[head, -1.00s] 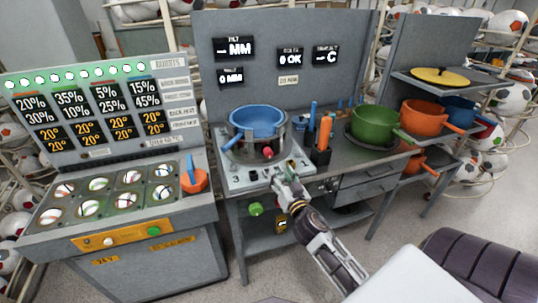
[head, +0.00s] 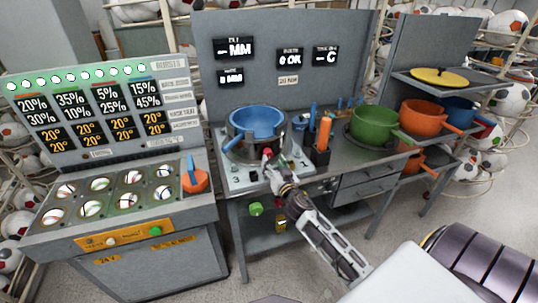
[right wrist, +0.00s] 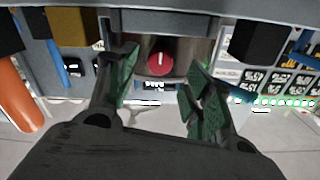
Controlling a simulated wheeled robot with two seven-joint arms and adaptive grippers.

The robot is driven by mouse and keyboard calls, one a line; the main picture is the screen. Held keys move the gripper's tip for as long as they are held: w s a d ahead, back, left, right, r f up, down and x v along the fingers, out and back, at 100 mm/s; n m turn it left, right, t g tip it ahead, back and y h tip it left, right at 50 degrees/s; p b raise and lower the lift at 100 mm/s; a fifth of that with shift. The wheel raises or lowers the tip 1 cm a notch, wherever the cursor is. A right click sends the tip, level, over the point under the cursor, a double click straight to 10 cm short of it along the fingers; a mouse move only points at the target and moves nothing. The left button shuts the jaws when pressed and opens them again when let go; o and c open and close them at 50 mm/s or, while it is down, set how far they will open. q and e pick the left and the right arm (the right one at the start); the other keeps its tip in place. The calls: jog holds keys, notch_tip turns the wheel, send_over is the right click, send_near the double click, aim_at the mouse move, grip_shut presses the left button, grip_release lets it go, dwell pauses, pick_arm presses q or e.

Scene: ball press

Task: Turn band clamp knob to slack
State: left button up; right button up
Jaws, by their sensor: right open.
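The band clamp knob is a small red knob (head: 267,153) with a white pointer line, on the front of the metal band (head: 238,148) around the blue pot (head: 257,122). In the right wrist view the red knob (right wrist: 160,64) sits between the green-padded fingers, its line pointing about straight up. My right gripper (head: 270,164) is open just in front of the knob; in the wrist view its fingers (right wrist: 162,76) stand on both sides, with a gap on each side. Whether the fingertips reach past the knob's face, I cannot tell. My left gripper is not in view.
Switches and buttons lie on the press's front panel (head: 240,178) below the knob. An orange-handled tool holder (head: 322,150) and a green pot (head: 374,125) stand to the right. A panel with ball cups (head: 125,195) stands left.

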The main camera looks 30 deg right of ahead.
aim_at(269, 156)
jog(key=shift+p+x, duration=0.4)
jog(key=shift+x, duration=2.45)
jog(key=c, duration=1)
